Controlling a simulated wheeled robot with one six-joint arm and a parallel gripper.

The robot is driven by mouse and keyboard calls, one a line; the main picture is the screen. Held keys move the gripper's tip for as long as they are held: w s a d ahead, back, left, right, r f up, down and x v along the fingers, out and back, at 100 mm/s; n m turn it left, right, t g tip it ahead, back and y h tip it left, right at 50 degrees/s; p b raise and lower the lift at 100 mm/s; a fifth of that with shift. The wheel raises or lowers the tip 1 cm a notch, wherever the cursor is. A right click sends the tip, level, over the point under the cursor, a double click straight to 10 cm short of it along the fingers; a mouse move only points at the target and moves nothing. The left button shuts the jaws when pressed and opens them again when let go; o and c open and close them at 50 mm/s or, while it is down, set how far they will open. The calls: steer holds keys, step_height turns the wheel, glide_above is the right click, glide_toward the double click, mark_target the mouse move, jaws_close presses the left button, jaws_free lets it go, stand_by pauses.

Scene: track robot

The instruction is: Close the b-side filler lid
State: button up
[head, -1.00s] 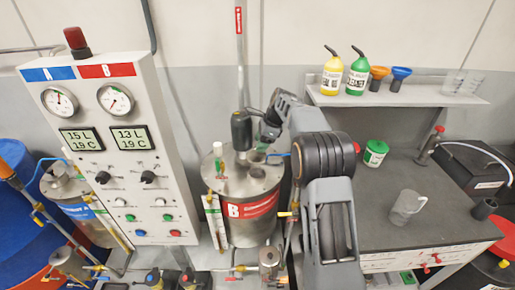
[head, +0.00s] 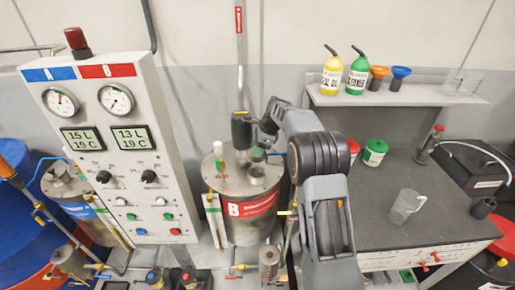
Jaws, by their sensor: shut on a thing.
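The B-side tank (head: 215,185) is a steel drum with a red B label, standing right of the control panel. A dark motor stands upright on its top. My gripper (head: 262,145) is over the right part of the tank top, just right of the motor. It is shut on a small dark part at the filler (head: 258,155), which looks like the filler lid. The fingers and the lid are small and partly hidden by my wrist, so I cannot tell how far the lid is tilted.
The control panel (head: 105,165) stands close on the left. A dark bench (head: 385,215) on the right holds a clear jug (head: 404,206), a green-lidded jar (head: 374,152) and a red-lidded jar (head: 353,149). Bottles and funnels stand on a shelf (head: 420,92) above.

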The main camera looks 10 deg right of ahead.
jaws_close()
